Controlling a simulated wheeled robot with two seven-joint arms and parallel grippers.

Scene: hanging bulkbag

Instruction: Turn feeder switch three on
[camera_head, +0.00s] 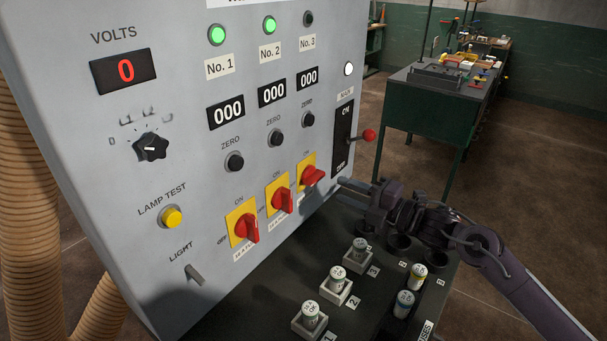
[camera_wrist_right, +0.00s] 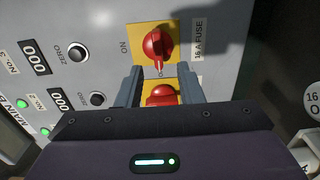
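Feeder switch three (camera_head: 313,176) is a red rotary handle on a yellow plate, rightmost of three in the head view. Its handle lies sideways, off its ON mark; the handles of switch two (camera_head: 282,201) and switch one (camera_head: 248,229) stand more upright. My right gripper (camera_head: 345,187) is just right of switch three, pointing at the panel. In the right wrist view its fingers (camera_wrist_right: 160,74) are open with a gap between them. Switch three (camera_wrist_right: 158,44) shows just beyond the fingertips, and switch two (camera_wrist_right: 162,95) is partly hidden behind my gripper. My left gripper is not in view.
The grey panel (camera_head: 190,185) has green lamps lit for No. 1 and No. 2; the No. 3 lamp (camera_head: 308,18) is dark. A red-knobbed lever (camera_head: 368,135) sticks out right of switch three. Several fuses stand on the dark shelf (camera_head: 265,318) below. A green workbench (camera_head: 425,108) stands behind.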

